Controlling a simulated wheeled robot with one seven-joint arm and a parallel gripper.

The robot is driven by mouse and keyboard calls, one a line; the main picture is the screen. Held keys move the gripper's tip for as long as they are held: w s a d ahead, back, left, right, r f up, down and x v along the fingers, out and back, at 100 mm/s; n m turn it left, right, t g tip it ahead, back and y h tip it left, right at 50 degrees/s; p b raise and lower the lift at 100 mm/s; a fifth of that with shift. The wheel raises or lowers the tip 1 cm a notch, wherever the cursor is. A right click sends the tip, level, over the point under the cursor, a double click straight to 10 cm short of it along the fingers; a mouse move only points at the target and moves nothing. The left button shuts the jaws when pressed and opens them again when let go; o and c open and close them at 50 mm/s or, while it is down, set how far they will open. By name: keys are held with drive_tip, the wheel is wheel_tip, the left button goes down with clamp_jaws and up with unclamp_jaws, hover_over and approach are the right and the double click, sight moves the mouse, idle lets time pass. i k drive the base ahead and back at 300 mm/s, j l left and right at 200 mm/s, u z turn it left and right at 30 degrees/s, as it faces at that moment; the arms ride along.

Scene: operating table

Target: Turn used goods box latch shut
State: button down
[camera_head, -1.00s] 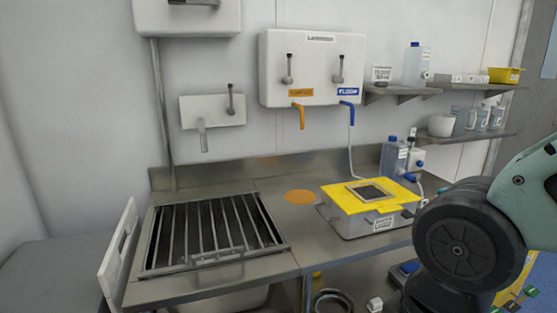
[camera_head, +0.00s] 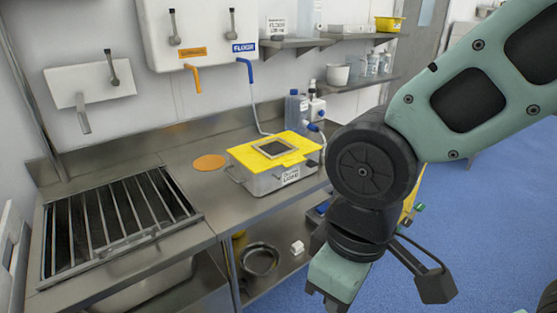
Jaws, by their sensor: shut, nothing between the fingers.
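A clear box with a yellow lid (camera_head: 240,153), which looks like the used goods box, stands on the steel counter against the wall. The lid lies flat on top, with a grey-framed dark square panel (camera_head: 273,148) in it. A white label (camera_head: 290,176) is on its front, and a wire handle shows at its left end. I cannot make out the latch or how it is turned at this size. My arm stands right of the box, its dark joint near the box's right side in the picture. My gripper's fingers are not in view.
A steel sink grate (camera_head: 118,222) is on the counter at left, and an orange disc (camera_head: 209,162) lies left of the box. Bottles (camera_head: 296,108) stand behind the box. A lower shelf holds a round bowl (camera_head: 259,260). Blue floor (camera_head: 470,205) is open at right.

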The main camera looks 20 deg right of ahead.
sight(311, 164)
drive_tip(key=l+z, duration=0.3)
drive_tip(key=i+l+z, duration=0.15)
drive_tip(key=z, duration=0.15)
drive_tip(key=i+l+z, duration=0.25)
drive_tip(key=k+l, duration=0.1)
drive_tip(key=l, duration=0.05)
